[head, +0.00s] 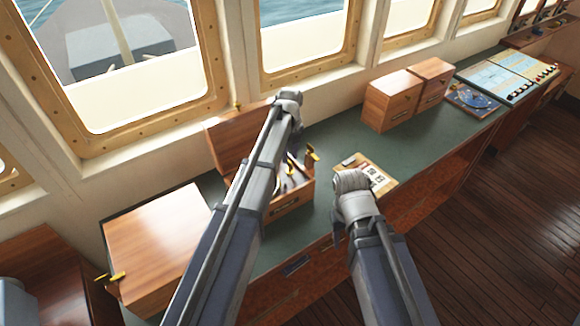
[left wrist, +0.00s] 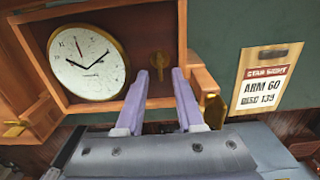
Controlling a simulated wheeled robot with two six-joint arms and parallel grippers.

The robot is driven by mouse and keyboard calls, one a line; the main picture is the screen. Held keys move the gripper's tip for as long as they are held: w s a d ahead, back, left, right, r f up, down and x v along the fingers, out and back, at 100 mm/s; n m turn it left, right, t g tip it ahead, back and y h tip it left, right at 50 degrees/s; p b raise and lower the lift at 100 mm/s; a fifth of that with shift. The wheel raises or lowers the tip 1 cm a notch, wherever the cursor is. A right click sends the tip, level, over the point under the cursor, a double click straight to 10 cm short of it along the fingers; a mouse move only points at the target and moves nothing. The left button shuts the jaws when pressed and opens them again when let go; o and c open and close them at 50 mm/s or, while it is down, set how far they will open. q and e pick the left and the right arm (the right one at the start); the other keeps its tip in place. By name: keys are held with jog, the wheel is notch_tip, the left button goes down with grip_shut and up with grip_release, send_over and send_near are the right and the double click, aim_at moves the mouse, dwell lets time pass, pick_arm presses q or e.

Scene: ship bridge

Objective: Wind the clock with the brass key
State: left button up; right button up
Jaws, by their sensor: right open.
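The clock (left wrist: 89,62), with a white face, black hands and a brass rim, sits in an open wooden case (left wrist: 150,20) in the left wrist view. In the head view my left arm covers much of the case (head: 292,205) and hides the dial. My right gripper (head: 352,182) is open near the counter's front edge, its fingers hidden.
A card reading "ARM 60" (left wrist: 264,80) lies on the green counter (head: 400,145), right of the case. A closed wooden box (head: 155,245) stands at left. Counter between the card and back boxes is clear.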

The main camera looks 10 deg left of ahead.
aim_at(290, 167)
pick_arm(q)
jog(key=shift+f+b, duration=1.05)
jog(key=shift+f, duration=0.5)
pick_arm(e)
notch_tip(290, 167, down, 3)
jog(key=shift+f, duration=0.1)
pick_arm(q)
jog(key=shift+r, duration=0.1)
jog(key=shift+c, duration=0.3)
grip_shut()
